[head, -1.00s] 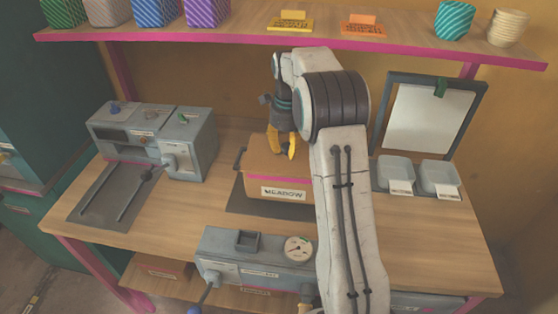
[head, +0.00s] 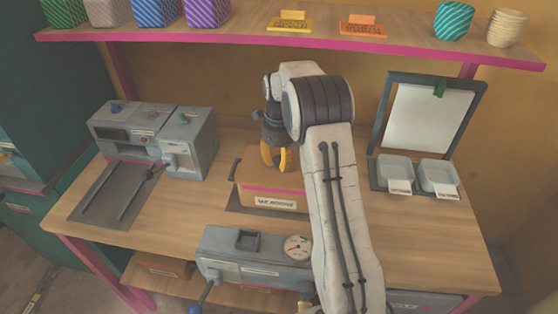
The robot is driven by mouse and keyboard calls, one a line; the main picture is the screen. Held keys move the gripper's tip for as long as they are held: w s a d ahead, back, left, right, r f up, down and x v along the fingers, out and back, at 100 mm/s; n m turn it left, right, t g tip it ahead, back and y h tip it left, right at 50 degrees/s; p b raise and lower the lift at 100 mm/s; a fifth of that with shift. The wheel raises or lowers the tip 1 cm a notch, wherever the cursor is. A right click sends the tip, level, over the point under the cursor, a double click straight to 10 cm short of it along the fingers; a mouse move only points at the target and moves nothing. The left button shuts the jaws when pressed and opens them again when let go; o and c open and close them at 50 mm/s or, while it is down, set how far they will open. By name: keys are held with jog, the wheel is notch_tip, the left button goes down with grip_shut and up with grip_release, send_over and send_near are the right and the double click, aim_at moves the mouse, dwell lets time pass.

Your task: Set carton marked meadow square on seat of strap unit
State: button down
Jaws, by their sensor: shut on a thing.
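I cannot tell whether the carton touches the surface below. A grey machine (head: 190,140) at the left has a flat dark plate (head: 88,208) with two rails. Its labels are too small to read, so I cannot tell which machine is the strap unit.
A grey machine with a dial (head: 222,240) stands at the front edge. Two pale trays (head: 437,172) and a framed board (head: 430,118) stand at the right. A pink-edged shelf (head: 235,30) with several items spans the back. Bare bench (head: 175,205) lies between left machine and carton.

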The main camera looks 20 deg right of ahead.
jog(key=c, duration=0.9)
grip_release()
jog(key=shift+c, duration=0.2)
